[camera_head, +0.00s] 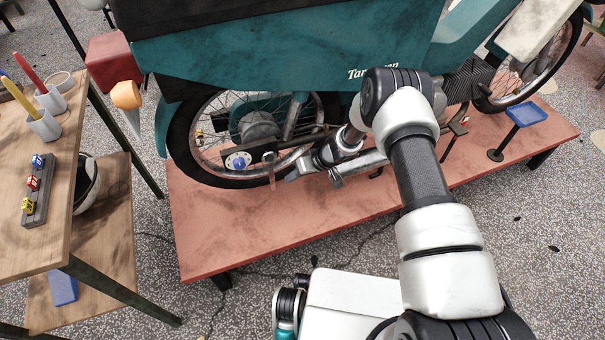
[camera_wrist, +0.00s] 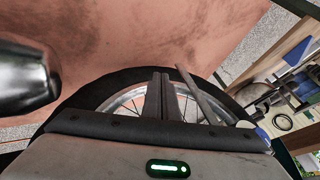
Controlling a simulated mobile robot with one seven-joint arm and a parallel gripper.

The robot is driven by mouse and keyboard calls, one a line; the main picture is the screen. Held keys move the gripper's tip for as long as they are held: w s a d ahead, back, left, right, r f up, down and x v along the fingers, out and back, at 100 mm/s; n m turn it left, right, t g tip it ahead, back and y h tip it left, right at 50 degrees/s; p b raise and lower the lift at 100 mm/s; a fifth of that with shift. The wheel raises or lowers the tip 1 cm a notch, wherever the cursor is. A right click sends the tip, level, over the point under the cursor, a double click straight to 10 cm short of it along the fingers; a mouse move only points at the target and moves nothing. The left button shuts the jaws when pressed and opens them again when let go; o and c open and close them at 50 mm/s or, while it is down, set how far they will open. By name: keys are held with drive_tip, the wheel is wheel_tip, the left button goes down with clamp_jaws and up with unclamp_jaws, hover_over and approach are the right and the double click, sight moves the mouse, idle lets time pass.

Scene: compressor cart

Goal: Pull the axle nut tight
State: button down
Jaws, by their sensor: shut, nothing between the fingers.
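The blue axle nut (camera_head: 238,161) sits on a pale round plate at the rear wheel's hub, low on the teal motorcycle. In the wrist view a blue spot by the wheel, apparently the nut (camera_wrist: 262,133), shows at the right. A narrow bar (camera_head: 271,172) hangs down just right of the nut; a slim grey bar, apparently the same one, shows in the wrist view (camera_wrist: 195,87). I cannot tell whether it joins the nut. My gripper (camera_head: 291,177) is shut and empty, right of the bar and apart from the nut. Its closed fingers show in the wrist view (camera_wrist: 164,92).
The motorcycle's rear wheel (camera_head: 181,137) stands on a low red platform (camera_head: 225,240). A wooden bench (camera_head: 70,215) at left holds cups and a strip of small coloured pieces. A blue tray (camera_head: 526,113) stands at right. The platform's front is clear.

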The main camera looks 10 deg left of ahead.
sight(272, 177)
drive_tip(key=shift+s+a+r, duration=0.15)
drive_tip(key=shift+s+a, duration=0.3)
drive_tip(key=shift+a, duration=0.25)
drive_tip(key=shift+s+a+r, duration=0.1)
drive_tip(key=shift+s+a, duration=0.3)
drive_tip(key=shift+a, duration=0.25)
drive_tip(key=shift+s+a, duration=0.1)
drive_tip(key=shift+s, duration=0.05)
